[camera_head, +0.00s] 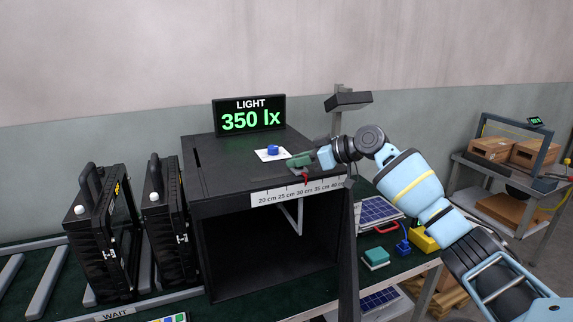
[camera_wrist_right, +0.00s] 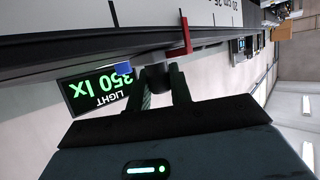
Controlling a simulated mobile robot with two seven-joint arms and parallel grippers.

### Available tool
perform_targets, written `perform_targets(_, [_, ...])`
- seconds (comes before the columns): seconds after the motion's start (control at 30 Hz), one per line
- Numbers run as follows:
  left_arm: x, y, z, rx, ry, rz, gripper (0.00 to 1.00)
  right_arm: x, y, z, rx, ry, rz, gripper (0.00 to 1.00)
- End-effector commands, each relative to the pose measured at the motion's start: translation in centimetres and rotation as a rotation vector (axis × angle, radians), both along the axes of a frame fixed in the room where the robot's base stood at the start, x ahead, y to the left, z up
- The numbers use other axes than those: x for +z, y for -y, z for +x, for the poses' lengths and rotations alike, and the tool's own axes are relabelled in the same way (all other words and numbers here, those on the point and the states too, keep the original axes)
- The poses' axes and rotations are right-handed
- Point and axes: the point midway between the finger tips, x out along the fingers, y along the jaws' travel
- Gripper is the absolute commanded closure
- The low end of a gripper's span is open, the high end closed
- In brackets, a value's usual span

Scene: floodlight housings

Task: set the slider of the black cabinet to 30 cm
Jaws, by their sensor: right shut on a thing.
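The black cabinet (camera_head: 196,208) stands on the bench with its front open, and a door panel (camera_head: 349,250) stands out at its right. A white scale strip (camera_head: 257,198) marked from 20 cm to 40 cm runs along its upper front edge. The slider's red pointer (camera_head: 305,178) is close to the 30 cm label in the head view; the pointer also shows in the wrist view (camera_wrist_right: 186,36). My right gripper (camera_head: 300,160) is shut on the slider's knob (camera_wrist_right: 158,77) on the cabinet top, mostly hidden between the fingers. My left gripper is out of view.
A display (camera_head: 249,116) behind the cabinet reads LIGHT 350 lx. A blue button (camera_head: 272,150) on a white plate sits on the cabinet top, left of my right gripper. Two black floodlight housings (camera_head: 98,235) (camera_head: 166,225) stand at the left. Solar panels and small blocks lie at the right.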

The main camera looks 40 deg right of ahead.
Motion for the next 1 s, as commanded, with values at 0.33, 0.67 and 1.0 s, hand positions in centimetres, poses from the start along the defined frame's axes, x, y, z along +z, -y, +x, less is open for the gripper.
perform_targets(0.33, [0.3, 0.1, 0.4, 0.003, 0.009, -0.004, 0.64, 0.0, -0.1, 0.0, 0.002, 0.000, 0.001, 0.65])
perform_targets(0.67, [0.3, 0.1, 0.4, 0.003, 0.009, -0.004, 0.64, 0.0, -0.1, 0.0, 0.002, 0.000, 0.001, 0.57])
perform_targets(1.0, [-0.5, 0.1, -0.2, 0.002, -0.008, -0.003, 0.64, 1.3, 2.0, -3.2, 0.000, -0.004, -0.003, 0.57])
